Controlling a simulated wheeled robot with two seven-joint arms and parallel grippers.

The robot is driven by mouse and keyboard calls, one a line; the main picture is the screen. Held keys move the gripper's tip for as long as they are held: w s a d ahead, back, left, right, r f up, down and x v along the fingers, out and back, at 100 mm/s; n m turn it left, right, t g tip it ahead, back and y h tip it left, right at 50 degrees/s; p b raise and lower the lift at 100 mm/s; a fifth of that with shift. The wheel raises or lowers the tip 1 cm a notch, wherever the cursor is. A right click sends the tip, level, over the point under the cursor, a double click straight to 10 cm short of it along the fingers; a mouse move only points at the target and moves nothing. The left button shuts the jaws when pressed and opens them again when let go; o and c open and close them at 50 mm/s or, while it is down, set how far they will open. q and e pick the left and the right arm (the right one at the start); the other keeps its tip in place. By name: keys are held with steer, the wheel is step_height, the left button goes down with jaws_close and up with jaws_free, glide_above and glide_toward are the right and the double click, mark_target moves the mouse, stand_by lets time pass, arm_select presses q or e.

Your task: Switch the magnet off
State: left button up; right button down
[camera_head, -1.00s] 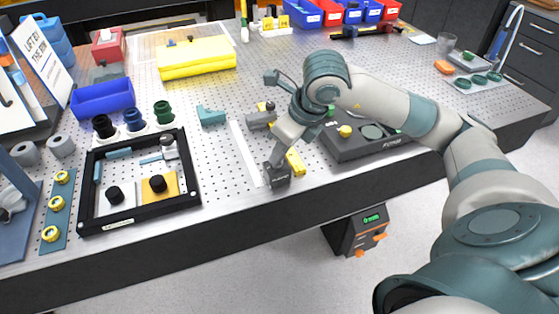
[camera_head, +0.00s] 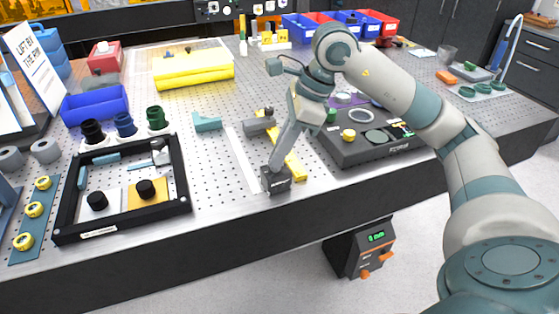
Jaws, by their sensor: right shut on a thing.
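A small dark block (camera_head: 276,183) with a pale marking on its front, which looks like the magnet's base, stands near the front edge of the perforated table. My right arm reaches in from the right, and my right gripper (camera_head: 277,163) slants down to the top of this block. Its fingers are shut at the block; the exact part between them is hidden, and I cannot read a switch position. A yellow bar (camera_head: 295,166) lies just right of the block, partly behind the gripper. My left gripper is not in view.
A black frame (camera_head: 185,192) with two black knobs lies to the left. A dark instrument base (camera_head: 362,155) stands close to the right of the gripper. A white strip (camera_head: 243,158) lies left of the block. A display box (camera_head: 362,252) hangs below the table edge.

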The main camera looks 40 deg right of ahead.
steer(key=shift+w+n+g+b, duration=0.1)
steer(key=shift+n+g+b, duration=0.45)
steer(key=shift+n, duration=1.05)
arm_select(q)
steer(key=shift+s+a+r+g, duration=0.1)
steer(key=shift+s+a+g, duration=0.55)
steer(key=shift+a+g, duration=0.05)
arm_select(e)
steer(key=shift+n, duration=0.3)
steer(key=c, duration=1.9)
jaws_free()
steer(key=shift+o, duration=0.2)
